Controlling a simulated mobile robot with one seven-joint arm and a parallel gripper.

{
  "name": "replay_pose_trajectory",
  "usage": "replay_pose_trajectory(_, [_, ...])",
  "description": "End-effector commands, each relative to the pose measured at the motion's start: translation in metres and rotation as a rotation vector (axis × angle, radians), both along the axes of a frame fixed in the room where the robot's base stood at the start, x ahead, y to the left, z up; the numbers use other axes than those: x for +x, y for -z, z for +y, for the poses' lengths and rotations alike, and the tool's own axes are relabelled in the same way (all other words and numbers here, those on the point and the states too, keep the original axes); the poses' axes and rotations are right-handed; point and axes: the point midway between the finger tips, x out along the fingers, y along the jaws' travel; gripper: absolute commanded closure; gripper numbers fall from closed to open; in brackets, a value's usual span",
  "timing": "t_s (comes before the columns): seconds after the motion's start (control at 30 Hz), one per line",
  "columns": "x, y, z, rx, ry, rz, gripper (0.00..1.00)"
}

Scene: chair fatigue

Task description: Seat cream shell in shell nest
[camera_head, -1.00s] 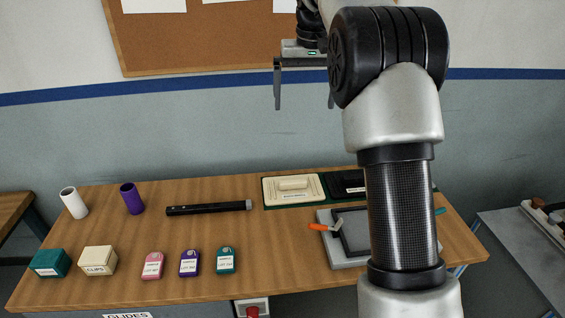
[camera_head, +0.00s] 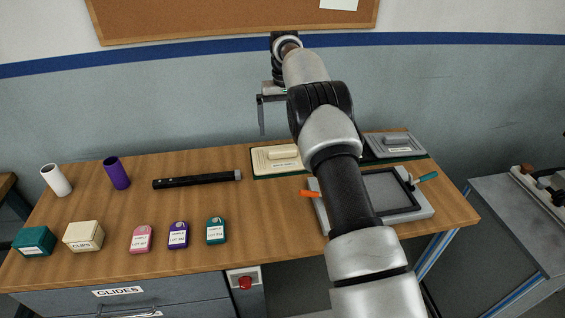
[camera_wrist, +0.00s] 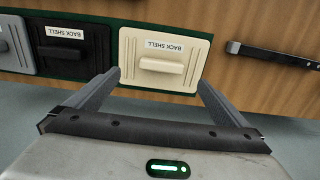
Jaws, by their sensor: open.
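The cream shell (camera_head: 268,160) is a flat cream plate with a raised bar handle and a "BACK SHELL" label. It lies on a green mat (camera_head: 258,177) at the back of the bench. In the wrist view the cream shell (camera_wrist: 158,78) lies ahead, between the lines of my two fingers. My gripper (camera_wrist: 158,85) is open and empty, with its fingers apart on either side of the shell's near edge. In the head view one finger (camera_head: 261,117) shows above the bench, and my arm hides the rest. A grey fixture with a dark framed recess (camera_head: 395,190), possibly the shell nest, sits at the right.
A black shell (camera_wrist: 68,55) and a grey shell (camera_head: 395,144) lie beside the cream one. Orange (camera_head: 311,193) and teal (camera_head: 428,177) handles flank the fixture.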

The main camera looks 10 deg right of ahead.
Motion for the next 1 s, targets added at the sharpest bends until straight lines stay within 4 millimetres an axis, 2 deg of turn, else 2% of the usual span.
replay_pose_trajectory(0.1, [-0.001, 0.021, 0.0, 0.0, 0.0, 0.003, 0.0])
replay_pose_trajectory(0.43, [0.001, 0.042, 0.001, 0.0, -0.001, 0.001, 0.0])
replay_pose_trajectory(0.7, [0.003, 0.08, 0.005, 0.0, 0.0, 0.001, 0.0])
replay_pose_trajectory(0.97, [0.004, 0.087, 0.005, 0.0, 0.0, 0.0, 0.0])
replay_pose_trajectory(1.0, [0.004, 0.087, 0.005, 0.0, 0.0, 0.0, 0.03])
